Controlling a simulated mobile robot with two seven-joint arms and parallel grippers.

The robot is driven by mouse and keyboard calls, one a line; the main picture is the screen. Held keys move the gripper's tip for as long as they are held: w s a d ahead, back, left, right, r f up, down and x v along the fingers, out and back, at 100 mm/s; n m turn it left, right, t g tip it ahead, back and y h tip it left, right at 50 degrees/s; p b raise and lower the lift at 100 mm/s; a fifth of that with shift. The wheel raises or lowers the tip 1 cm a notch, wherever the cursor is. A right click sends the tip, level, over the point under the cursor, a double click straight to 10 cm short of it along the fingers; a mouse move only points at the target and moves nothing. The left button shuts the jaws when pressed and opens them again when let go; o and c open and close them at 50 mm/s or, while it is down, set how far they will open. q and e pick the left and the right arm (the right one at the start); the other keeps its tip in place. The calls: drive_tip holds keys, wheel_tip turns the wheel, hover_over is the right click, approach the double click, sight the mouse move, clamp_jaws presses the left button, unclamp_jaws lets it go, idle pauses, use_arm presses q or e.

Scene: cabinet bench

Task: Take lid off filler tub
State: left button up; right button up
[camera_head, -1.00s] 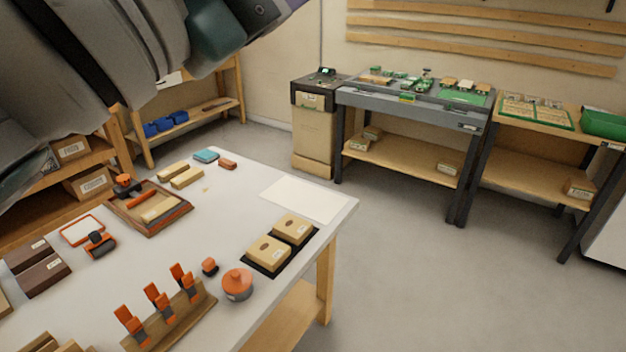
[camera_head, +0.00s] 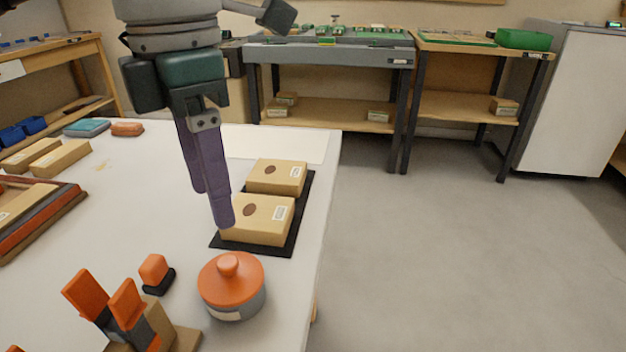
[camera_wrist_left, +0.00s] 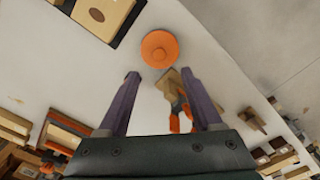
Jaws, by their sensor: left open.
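The filler tub (camera_head: 238,304) is a small round grey tub with a pale label, standing upright on the white bench near its right edge. Its orange lid (camera_head: 231,276) with a round knob sits on top. The lid also shows from above in the left wrist view (camera_wrist_left: 160,49). My left gripper (camera_head: 212,208) has purple fingers pointing down. It is open and empty, above the bench and behind the tub in the head view, apart from the lid. In the left wrist view the lid lies beyond the fingertips, roughly between their lines. My right gripper is not in view.
Two tan boxes (camera_head: 258,219) lie on a black mat (camera_head: 291,236) behind the tub. A small orange-and-black piece (camera_head: 154,272) and orange clamps on a wooden stand (camera_head: 187,340) are left of it. The bench's right edge (camera_head: 325,215) is close by.

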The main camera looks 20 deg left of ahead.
sight(227, 262)
use_arm(q)
drive_tip(key=f, duration=0.4)
drive_tip(key=shift+s+d, duration=0.1)
drive_tip(key=shift+d, duration=0.1)
drive_tip(key=f, duration=0.5)
drive_tip(key=shift+a+f, duration=0.25)
drive_tip(key=shift+c, duration=0.4)
clamp_jaws()
